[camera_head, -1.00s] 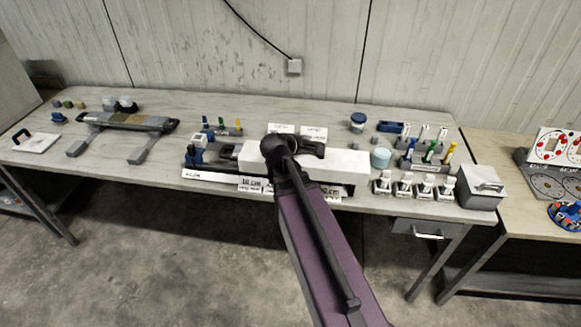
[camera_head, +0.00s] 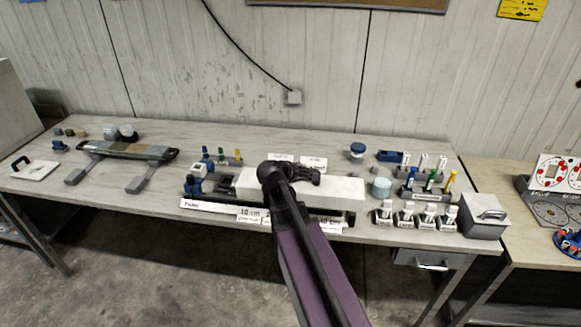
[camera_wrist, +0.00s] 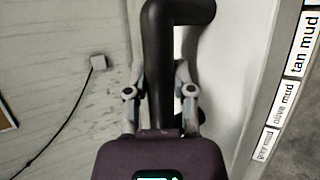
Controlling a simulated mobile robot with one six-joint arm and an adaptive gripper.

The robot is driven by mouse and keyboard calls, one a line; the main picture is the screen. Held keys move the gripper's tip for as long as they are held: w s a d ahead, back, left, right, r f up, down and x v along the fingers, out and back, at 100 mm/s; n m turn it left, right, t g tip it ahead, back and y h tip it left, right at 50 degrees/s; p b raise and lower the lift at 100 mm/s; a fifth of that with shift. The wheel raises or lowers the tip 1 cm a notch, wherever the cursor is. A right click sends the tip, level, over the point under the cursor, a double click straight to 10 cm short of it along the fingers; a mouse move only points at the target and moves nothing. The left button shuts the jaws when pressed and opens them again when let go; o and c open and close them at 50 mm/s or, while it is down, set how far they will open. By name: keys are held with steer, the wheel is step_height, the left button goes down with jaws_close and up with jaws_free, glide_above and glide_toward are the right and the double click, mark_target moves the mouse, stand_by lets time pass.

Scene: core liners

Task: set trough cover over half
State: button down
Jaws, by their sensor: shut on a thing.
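The white cover (camera_head: 335,190) is a long pale box shape in the middle of the table in the head view. My gripper (camera_head: 300,173) is above the cover's left half, partly hidden by my arm. In the wrist view my gripper (camera_wrist: 160,85) is shut around a black bent handle (camera_wrist: 165,50). A pale surface, apparently the cover (camera_wrist: 228,75), lies beside the handle.
Small labelled holders (camera_head: 405,213), a light-blue tub (camera_head: 381,187) and a grey box (camera_head: 484,217) stand to the right.

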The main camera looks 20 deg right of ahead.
steer(key=w, duration=0.9)
steer(key=shift+w+d+f+b, duration=0.25)
steer(key=shift+d+f+b, duration=0.1)
steer(key=shift+d+f, duration=0.1)
steer(key=f+b, duration=0.2)
steer(key=w+f+b, duration=0.1)
steer(key=shift+w+f+b, duration=0.15)
steer(key=shift+f+b, duration=0.2)
steer(key=shift+f+b, duration=0.6)
steer(key=shift+c, duration=2.4)
jaws_free()
steer(key=shift+r, duration=0.2)
